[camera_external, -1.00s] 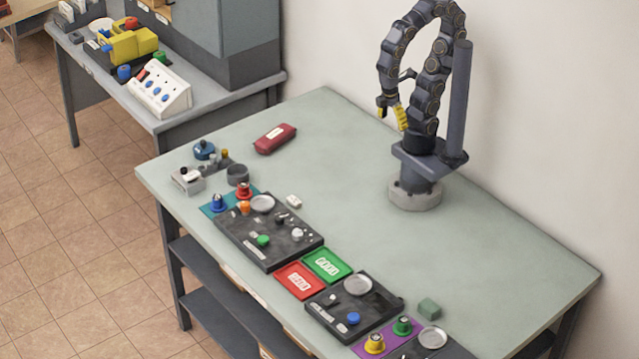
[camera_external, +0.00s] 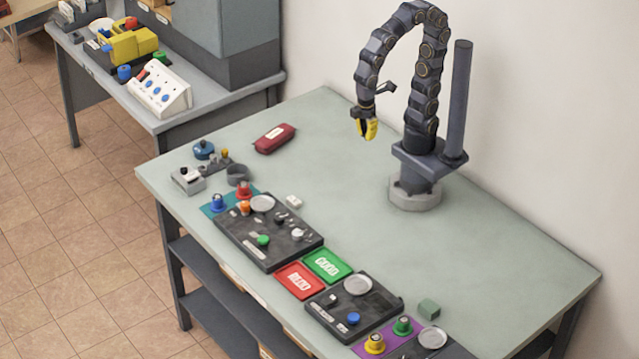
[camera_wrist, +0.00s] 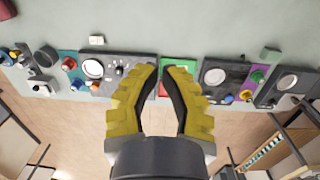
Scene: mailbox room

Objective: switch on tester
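No readable label marks the tester, so I cannot tell which device it is. A large dark panel (camera_external: 283,248) with a pale disc, a green button (camera_external: 263,240) and small knobs lies near the table's front edge; it also shows in the wrist view (camera_wrist: 120,80). A smaller dark panel (camera_external: 337,297) with a pale disc and a blue button (camera_external: 353,318) lies to its right. A small grey-white box (camera_external: 188,181) with a dark knob stands at the left corner. My gripper (camera_external: 367,132) hangs above the table, away from these devices. Its yellow fingers (camera_wrist: 165,75) are apart and empty.
Red and green cards (camera_external: 327,264) lie between the panels. A dark red case (camera_external: 275,138), a small white block (camera_external: 294,201) and a green cube (camera_external: 428,308) lie on the table. The table's middle is clear. A second bench (camera_external: 205,110) stands behind left.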

